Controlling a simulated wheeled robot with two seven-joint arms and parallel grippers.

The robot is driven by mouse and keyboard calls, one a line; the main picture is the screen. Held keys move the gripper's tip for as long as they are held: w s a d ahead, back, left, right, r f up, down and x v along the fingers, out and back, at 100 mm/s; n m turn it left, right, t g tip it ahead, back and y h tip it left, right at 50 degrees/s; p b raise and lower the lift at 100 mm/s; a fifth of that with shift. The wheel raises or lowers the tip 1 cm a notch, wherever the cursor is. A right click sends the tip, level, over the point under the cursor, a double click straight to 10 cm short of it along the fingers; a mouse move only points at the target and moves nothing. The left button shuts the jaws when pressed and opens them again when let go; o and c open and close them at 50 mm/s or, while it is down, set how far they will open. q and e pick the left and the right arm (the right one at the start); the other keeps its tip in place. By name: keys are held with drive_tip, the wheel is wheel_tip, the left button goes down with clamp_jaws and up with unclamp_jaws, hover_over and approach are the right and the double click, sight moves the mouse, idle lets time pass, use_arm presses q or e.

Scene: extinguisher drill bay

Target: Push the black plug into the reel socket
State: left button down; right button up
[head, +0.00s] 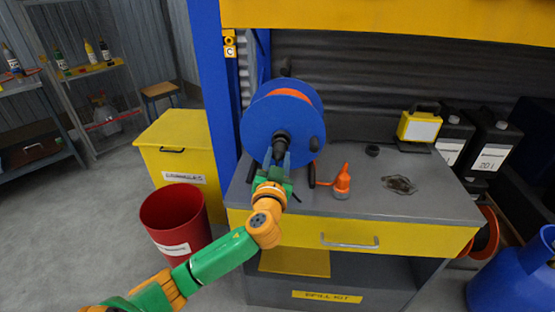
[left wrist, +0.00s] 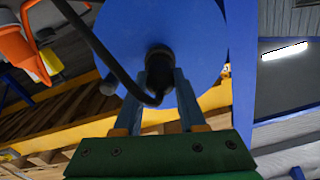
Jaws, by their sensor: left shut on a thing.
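The blue cable reel (head: 258,118), with an orange winding (head: 290,94), stands on the grey top of the workbench (head: 330,202). My left gripper (head: 276,156) is shut on the black plug (left wrist: 158,62) in front of the reel's blue disc, at its dark centre (head: 281,137). In the left wrist view the plug lies between the two fingers (left wrist: 160,76) and points at the disc (left wrist: 195,40). A black cable (left wrist: 105,55) curves from its back end to the upper left. The socket is hidden behind the plug; I cannot tell how deep the plug sits. My right gripper is not in view.
An orange oil can (head: 342,182) stands right of the reel. A dark stain (head: 399,184) and a yellow work lamp (head: 419,125) are farther right. A blue post (head: 207,75) rises left of the bench. A red bin (head: 176,218) stands on the floor beside my left arm.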

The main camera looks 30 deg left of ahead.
use_arm(q)
drive_tip(key=shift+b+x, duration=0.35)
drive_tip(key=shift+x, duration=0.55)
idle(0.3)
idle(0.6)
drive_tip(key=c, duration=0.6)
unclamp_jaws()
drive_tip(key=shift+w+r, duration=0.1)
drive_tip(key=shift+w, duration=0.05)
drive_tip(key=shift+o, duration=1)
drive_tip(key=shift+a, duration=0.1)
drive_tip(key=shift+p+v, duration=0.4)
drive_tip(key=shift+v, duration=1.9)
drive_tip(key=v, duration=0.4)
drive_tip(key=shift+s, duration=0.2)
